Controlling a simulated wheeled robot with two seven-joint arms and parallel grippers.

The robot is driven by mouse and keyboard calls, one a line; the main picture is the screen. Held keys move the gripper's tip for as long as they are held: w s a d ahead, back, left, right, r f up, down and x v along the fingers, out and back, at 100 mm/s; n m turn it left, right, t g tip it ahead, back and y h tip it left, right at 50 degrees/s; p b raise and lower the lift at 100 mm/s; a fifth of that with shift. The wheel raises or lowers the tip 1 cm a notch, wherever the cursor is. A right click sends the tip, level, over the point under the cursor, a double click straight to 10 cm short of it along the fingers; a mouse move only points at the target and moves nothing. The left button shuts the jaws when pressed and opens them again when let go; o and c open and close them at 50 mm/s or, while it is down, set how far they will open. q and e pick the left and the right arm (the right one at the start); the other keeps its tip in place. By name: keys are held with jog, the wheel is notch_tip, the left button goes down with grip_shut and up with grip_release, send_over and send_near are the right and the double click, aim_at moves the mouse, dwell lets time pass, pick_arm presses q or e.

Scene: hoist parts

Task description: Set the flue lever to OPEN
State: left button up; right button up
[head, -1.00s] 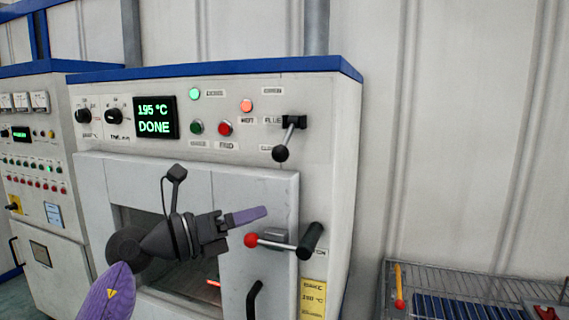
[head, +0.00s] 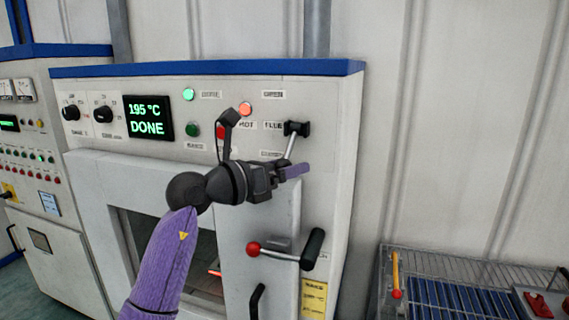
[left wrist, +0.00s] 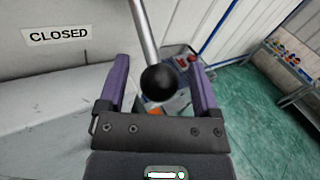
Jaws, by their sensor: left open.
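The flue lever (head: 290,146) is a metal rod on a black pivot at the upper right of the oven's front panel. It slants down and slightly left, toward the CLOSED label. In the left wrist view its rod (left wrist: 144,30) ends in a black ball knob (left wrist: 159,84), between my two purple fingers. My left gripper (head: 292,171) is at the lever's lower end and hides the knob in the head view. In the left wrist view the gripper (left wrist: 158,82) is open around the knob, with gaps on both sides. The CLOSED label (left wrist: 58,34) is left of the rod. My right gripper is not in view.
The display (head: 150,117) reads 195 °C DONE. A door handle with a red ball (head: 253,249) sits below my left gripper. A wire rack (head: 450,262) stands at the lower right. The wall right of the oven is clear.

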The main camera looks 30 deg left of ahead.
pick_arm(q)
jog(key=c, duration=0.3)
grip_shut()
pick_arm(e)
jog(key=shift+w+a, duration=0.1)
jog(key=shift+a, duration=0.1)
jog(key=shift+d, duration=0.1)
